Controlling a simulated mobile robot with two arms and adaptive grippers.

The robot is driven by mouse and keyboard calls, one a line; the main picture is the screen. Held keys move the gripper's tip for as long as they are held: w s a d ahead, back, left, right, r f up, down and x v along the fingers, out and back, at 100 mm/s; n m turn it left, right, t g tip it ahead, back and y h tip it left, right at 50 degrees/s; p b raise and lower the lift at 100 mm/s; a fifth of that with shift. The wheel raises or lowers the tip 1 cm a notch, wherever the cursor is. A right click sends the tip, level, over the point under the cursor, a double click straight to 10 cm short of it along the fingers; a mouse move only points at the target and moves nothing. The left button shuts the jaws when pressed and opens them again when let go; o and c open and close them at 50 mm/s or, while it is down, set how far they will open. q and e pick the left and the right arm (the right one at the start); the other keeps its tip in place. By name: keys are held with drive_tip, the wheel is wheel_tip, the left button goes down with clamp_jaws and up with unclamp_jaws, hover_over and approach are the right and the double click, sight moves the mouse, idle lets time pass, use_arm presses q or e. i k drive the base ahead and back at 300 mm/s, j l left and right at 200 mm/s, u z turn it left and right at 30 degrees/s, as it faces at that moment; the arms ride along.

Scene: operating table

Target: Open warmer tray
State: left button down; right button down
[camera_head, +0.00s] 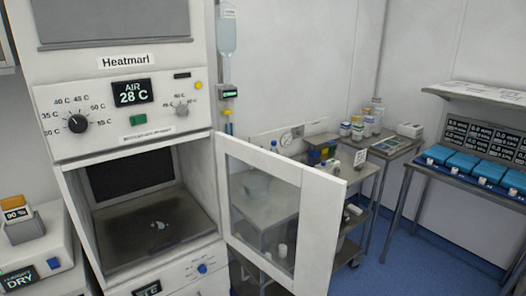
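The warmer (180,126) is a tall white cabinet at the left, labelled "Heatmarl", and its display (132,92) reads "AIR 28 C". Its glass-paned door (314,232) stands swung open to the right, with a white frame. The chamber is open to view. Its dark floor (185,215) looks like a flat tray or shelf, but I cannot tell which. A small pale, shiny item or mark (158,225) shows on that floor. Neither of my grippers is in view.
A cart (352,220) with bottles and small containers stands behind the open door. A side table (395,150) holds several jars. Blue trays (447,158) sit on a bench at the right. A dry-block device (35,262) is at the lower left. Blue floor (425,255) is clear at the right.

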sight(130, 232)
drive_tip(key=i+l+u, duration=0.15)
drive_tip(key=u, duration=1.1)
drive_tip(key=i+l+u, duration=0.15)
drive_tip(key=l+u, duration=0.3)
drive_tip(key=l, duration=0.85)
drive_tip(key=l+u, duration=0.5)
drive_tip(key=l, duration=1.15)
drive_tip(key=k+l, duration=0.15)
drive_tip(key=l, duration=0.2)
